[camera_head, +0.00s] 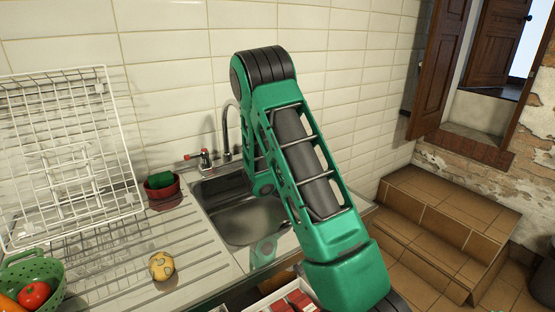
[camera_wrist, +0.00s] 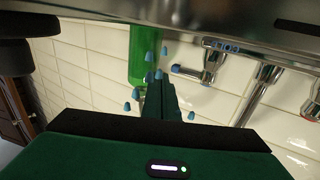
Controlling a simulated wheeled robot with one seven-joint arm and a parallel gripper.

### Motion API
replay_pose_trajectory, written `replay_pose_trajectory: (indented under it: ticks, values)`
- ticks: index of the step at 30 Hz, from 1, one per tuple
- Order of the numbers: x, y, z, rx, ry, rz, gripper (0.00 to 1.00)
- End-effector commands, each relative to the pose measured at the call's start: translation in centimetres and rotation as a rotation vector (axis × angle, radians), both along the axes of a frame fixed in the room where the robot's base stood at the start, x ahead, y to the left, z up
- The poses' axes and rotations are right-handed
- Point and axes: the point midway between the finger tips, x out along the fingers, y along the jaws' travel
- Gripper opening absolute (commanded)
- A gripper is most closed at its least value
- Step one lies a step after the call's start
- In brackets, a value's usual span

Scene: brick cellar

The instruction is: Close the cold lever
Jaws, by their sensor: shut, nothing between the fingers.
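The chrome tap (camera_head: 226,130) stands behind the sink (camera_head: 208,200). A red-marked lever (camera_head: 205,157) shows at its left; the cold lever cannot be made out in the head view, where my arm covers the area to the right. In the wrist view, a chrome valve with a blue-marked lever (camera_wrist: 220,46) stands out from the tiles, right of my gripper (camera_wrist: 160,88). A chrome pipe (camera_wrist: 258,92) runs beside it. My gripper is shut and empty, left of the lever and apart from it in the picture. The head view does not show my gripper.
A white wire rack (camera_head: 70,160), a red bowl (camera_head: 165,193), a potato-like item (camera_head: 161,266) and a green colander (camera_head: 42,270) are on the counter at left. The tiled wall (camera_head: 340,60) is close behind the tap. Brown steps (camera_head: 440,215) are at right.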

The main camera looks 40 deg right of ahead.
Motion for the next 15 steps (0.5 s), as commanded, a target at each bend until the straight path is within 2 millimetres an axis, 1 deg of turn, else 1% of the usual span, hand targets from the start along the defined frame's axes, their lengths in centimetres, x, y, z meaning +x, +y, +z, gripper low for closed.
replay_pose_trajectory:
  ticks: [1, 5, 12, 15]
  values:
    - [-1.1, 0.1, -0.2, 0.0, 0.006, 0.0, 0.0]
    - [-3.1, 0.2, -0.1, 0.0, 0.006, 0.001, 0.0]
    - [-5.5, 0.5, -0.1, 0.0, 0.007, 0.003, 0.0]
    - [-6.1, 0.3, -0.1, -0.001, 0.006, -0.002, 0.0]
